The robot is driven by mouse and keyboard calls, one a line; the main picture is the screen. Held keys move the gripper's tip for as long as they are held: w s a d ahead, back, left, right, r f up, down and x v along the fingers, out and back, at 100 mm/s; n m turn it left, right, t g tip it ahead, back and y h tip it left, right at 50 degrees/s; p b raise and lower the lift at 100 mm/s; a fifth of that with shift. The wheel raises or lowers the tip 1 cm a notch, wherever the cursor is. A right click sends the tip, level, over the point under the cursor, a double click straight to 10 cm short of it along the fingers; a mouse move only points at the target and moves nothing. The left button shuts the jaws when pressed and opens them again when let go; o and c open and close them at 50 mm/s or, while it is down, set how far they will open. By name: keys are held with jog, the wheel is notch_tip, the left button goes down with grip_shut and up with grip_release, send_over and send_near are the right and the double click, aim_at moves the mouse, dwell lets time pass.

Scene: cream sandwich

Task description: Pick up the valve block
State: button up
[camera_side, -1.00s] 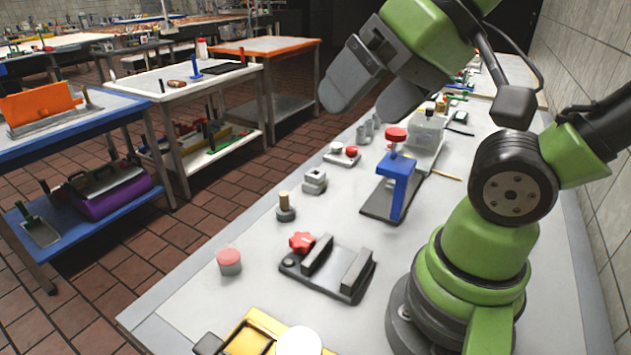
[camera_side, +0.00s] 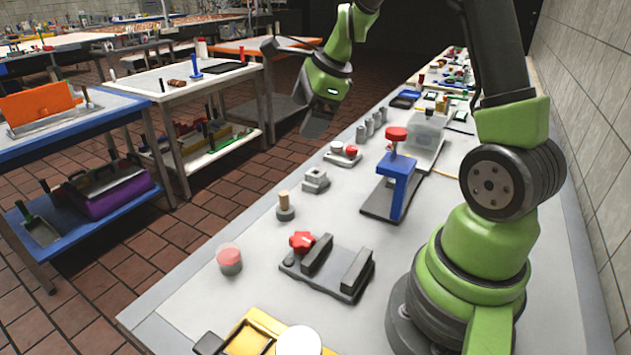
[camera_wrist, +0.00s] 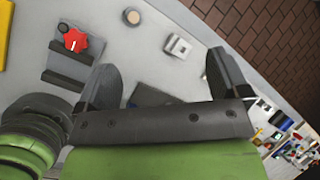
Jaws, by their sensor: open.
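A small grey metal block with a round opening on top (camera_side: 315,180), which looks like the valve block, stands on the light grey bench. It also shows in the wrist view (camera_wrist: 178,45), beyond the jaws and toward the right finger. My gripper (camera_side: 316,125) is in the air above the bench's left edge, behind the block in the side view. In the wrist view my gripper (camera_wrist: 165,78) has its two dark fingers wide apart, with nothing held between them.
A peg on a round base (camera_side: 285,208) and a plate with knobs (camera_side: 343,154) flank the block. A black fixture with a red knob (camera_side: 328,267) and a blue press (camera_side: 397,185) stand nearby. A pink-topped button (camera_side: 229,260) sits near the bench's left edge.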

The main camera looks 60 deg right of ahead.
aim_at(319, 173)
jog(key=d+f+m, duration=0.3)
jog(key=f, duration=0.1)
jog(key=d+f+m, duration=0.3)
jog(key=f, duration=0.2)
jog(key=w+d+f+m+g, duration=0.1)
jog(key=d+f+m, duration=0.2)
jog(key=f, duration=0.2)
jog(key=shift+f, duration=0.25)
jog(key=shift+d+x, duration=0.15)
jog(key=shift+x, duration=1.4)
jog(key=shift+d+x, duration=0.15)
jog(key=shift+x, duration=1.35)
jog(key=c, duration=1.1)
jog(key=shift+c, duration=0.2)
